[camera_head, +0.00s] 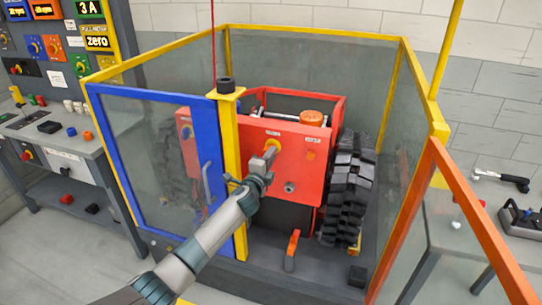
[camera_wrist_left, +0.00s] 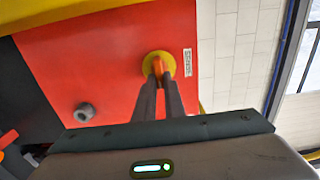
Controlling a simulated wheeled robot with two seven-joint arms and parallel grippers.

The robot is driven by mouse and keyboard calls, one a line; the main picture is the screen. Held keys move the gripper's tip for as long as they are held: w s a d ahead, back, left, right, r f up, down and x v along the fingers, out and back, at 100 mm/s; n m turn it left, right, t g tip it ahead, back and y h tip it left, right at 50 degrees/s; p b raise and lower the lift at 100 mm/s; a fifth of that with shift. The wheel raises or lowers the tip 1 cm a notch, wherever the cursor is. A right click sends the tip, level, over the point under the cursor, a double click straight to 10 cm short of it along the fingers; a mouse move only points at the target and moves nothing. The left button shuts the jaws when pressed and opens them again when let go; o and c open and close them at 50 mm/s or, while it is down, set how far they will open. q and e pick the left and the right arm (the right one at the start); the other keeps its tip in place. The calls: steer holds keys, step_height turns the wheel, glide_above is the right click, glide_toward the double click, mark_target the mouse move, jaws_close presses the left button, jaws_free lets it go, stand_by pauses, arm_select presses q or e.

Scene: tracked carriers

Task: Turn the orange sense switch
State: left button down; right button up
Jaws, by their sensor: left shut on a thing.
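The orange sense switch (camera_wrist_left: 158,66) sits on a round yellow plate (camera_wrist_left: 148,62) on the red panel of the tracked carrier (camera_wrist_left: 90,60), beside a small white label. My left gripper (camera_wrist_left: 160,80) is shut on the switch, with a dark finger on each side of it. In the head view, my left gripper (camera_head: 270,155) reaches the carrier's red front (camera_head: 300,155) at the yellow plate (camera_head: 273,143). There the fingers hide most of the switch. My right gripper is in neither view.
The carrier stands inside a yellow-framed glass enclosure with a blue-framed door (camera_head: 152,94) at the left. A yellow post (camera_head: 230,135) stands close to my left arm. A grey knob (camera_head: 290,187) is below the switch. A control bench (camera_head: 75,145) stands at the left.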

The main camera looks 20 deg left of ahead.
arm_select(q)
steer(key=shift+f, duration=0.1)
steer(key=c, duration=1.8)
jaws_free()
steer(key=shift+c, duration=0.2)
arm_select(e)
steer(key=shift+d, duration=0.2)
arm_select(q)
steer(key=shift+s, duration=0.2)
